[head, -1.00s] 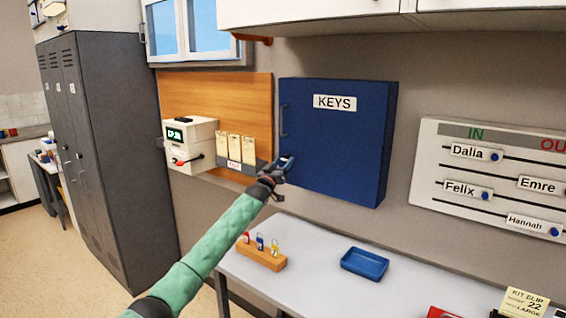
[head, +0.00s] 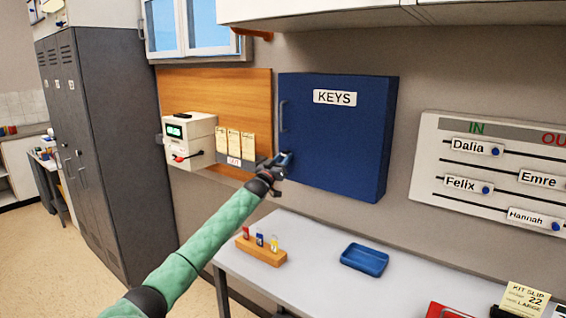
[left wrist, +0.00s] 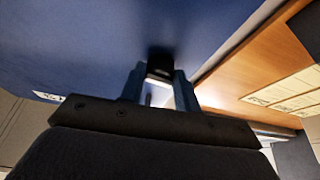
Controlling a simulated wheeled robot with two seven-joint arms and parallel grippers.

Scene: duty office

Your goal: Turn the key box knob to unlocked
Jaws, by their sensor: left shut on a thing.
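The blue key box (head: 340,145) with its KEYS label hangs on the wall, and its door is shut. Its handle (head: 283,117) is at the left edge of the door. My left gripper (head: 284,160) is at the lower left of the door. In the left wrist view the fingers of my left gripper (left wrist: 160,88) are shut on a small dark knob (left wrist: 160,67) on the blue door. The knob is mostly hidden by the fingers, and I cannot read its position. My right gripper is not in view.
Card slots (head: 234,147) and a white device (head: 190,140) are on the wooden panel left of the box. Below, the table (head: 310,250) holds a wooden block with key tags (head: 261,250) and a blue tray (head: 364,259). An IN/OUT board (head: 490,170) is at right.

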